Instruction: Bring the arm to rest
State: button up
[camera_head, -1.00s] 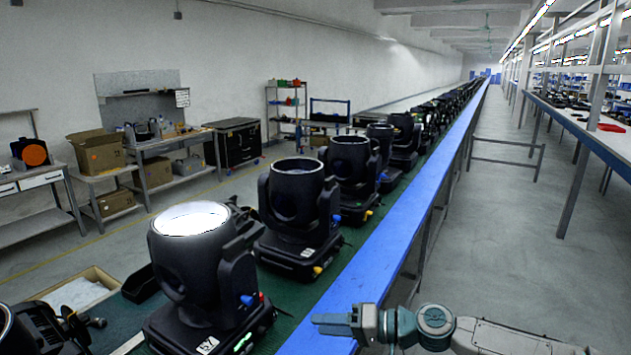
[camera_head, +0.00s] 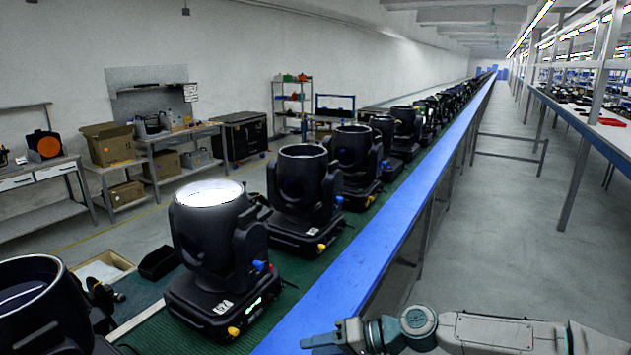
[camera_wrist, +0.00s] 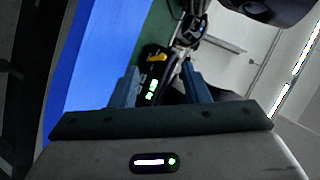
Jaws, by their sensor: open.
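My gripper (camera_head: 322,342) is at the bottom of the head view, over the blue edge rail of the long bench, with my arm reaching in from the right. In the wrist view my gripper (camera_wrist: 160,88) shows two fingers spread apart with nothing held between them. Beyond the fingers is the base of a par can, with a yellow knob and lit green marks. In the head view the lit par can (camera_head: 212,235) stands upright on the green bench top, left of my gripper and apart from it.
Several more black par cans (camera_head: 303,190) line the bench into the distance. A dark one (camera_head: 45,305) is at the lower left. The blue rail (camera_head: 395,235) runs along the bench. The aisle floor (camera_head: 495,230) to the right is clear. Shelving (camera_head: 575,180) stands at far right.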

jog(key=s+d+f+n+g+h+b, duration=0.1)
jog(key=s+d+f+g+h+b, duration=0.1)
jog(key=s+f+h, duration=0.45)
jog(key=s+d+f+g+h+b, duration=0.2)
jog(key=s+d+f+h, duration=0.1)
jog(key=f, duration=0.6)
jog(key=s+d+r+m+t+h+b, duration=0.1)
jog(key=s+d+r+t+h+b, duration=0.1)
jog(key=s+d+r, duration=0.2)
jog(key=s+d+r+m+t+h+b, duration=0.2)
jog(key=s+d+r+t+b, duration=0.1)
jog(key=r, duration=0.8)
jog(key=shift+s+d+m, duration=0.3)
jog(key=shift+s+d, duration=0.2)
jog(key=shift+d, duration=0.55)
jog(key=shift+a, duration=0.1)
